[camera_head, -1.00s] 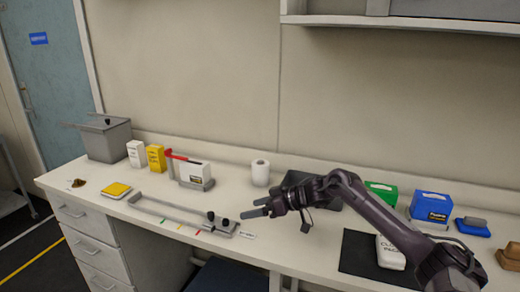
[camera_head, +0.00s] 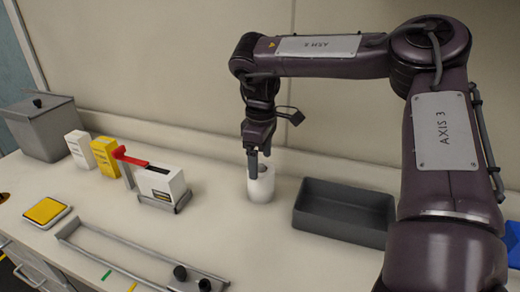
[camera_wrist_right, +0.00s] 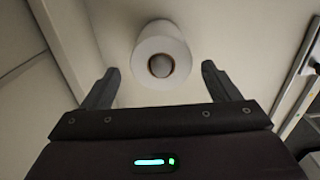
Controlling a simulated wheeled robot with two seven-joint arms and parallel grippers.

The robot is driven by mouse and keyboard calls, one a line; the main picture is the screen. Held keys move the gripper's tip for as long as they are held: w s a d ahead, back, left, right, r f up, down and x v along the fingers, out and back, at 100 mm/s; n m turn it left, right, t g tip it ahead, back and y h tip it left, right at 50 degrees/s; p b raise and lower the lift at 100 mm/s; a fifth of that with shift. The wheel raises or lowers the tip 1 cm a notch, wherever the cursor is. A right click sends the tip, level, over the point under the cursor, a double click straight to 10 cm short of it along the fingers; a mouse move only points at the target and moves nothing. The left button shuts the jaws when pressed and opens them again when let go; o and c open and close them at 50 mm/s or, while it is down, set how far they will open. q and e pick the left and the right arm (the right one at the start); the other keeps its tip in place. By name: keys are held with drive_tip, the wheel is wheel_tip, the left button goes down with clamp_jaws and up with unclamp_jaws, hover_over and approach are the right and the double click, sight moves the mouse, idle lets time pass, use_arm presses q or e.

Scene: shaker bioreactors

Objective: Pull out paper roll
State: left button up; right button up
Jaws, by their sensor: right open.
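The white paper roll (camera_head: 261,186) stands upright on the counter, between the red-levered white box and the grey tray. My right gripper (camera_head: 259,170) points down over the roll, and one finger overlaps it in the head view. In the right wrist view the fingers of the gripper (camera_wrist_right: 158,88) are spread wide and empty. There the paper roll (camera_wrist_right: 161,55) appears ahead of the fingers, near the middle, with its core end facing the camera. I cannot tell how far the fingertips are above it. My left gripper is not in view.
An empty dark grey tray (camera_head: 343,228) lies right of the roll. A white box with a red lever (camera_head: 160,187) stands to its left. A metal frame with black knobs (camera_head: 130,253) lies in front. Yellow and white boxes and a lidded grey bin (camera_head: 40,132) stand further left.

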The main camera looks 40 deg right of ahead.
sight(261, 179)
drive_tip(key=shift+f, duration=0.5)
wheel_tip(261, 179, down, 6)
drive_tip(key=shift+s+r+p, duration=0.1)
drive_tip(key=shift+r+p, duration=0.05)
drive_tip(key=shift+p, duration=0.25)
drive_tip(key=shift+f, duration=0.4)
drive_tip(key=c, duration=1.1)
drive_tip(key=shift+r, duration=0.1)
drive_tip(key=shift+r, duration=0.2)
drive_tip(key=shift+r, duration=0.45)
drive_tip(key=shift+r+p, duration=0.25)
drive_tip(key=shift+p, duration=0.15)
